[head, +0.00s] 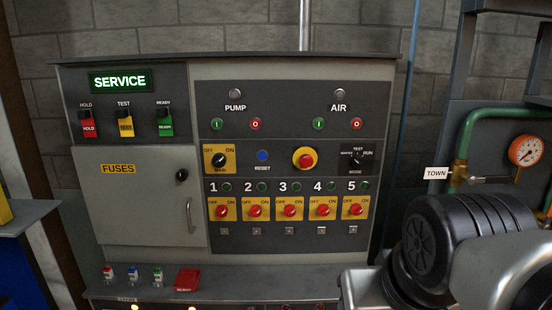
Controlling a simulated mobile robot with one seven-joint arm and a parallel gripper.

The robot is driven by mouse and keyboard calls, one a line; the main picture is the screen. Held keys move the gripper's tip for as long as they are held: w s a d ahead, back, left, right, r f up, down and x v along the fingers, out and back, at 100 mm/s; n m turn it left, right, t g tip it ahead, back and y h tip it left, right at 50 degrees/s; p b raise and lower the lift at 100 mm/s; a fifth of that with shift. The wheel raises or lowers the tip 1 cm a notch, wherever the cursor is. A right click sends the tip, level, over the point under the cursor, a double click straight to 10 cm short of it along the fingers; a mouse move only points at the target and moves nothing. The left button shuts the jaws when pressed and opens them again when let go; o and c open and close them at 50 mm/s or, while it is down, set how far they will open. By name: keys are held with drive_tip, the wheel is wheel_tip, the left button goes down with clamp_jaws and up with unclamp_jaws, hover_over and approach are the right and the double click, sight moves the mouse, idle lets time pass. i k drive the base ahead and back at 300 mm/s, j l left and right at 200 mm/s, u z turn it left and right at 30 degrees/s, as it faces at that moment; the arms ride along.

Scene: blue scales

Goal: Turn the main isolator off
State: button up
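The main isolator (219,160) is a black rotary knob on a yellow plate marked OFF at left and ON at right, with MAIN below. It sits at the left of the panel's middle row, and its knob seems tilted toward ON. The grey control panel (290,72) stands against a block wall. My arm fills the lower right of the head view, well to the right of the isolator. My gripper is not in view. Nothing covers the isolator.
Right of the isolator are a blue reset button (262,155), a red emergency button (305,158) and a mode selector (356,158). Red numbered switches (255,211) sit below. A fuse door (140,215) is at left. A green pipe (463,145) and gauge (525,150) stand at right.

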sight(219, 160)
drive_tip(key=j, duration=1.35)
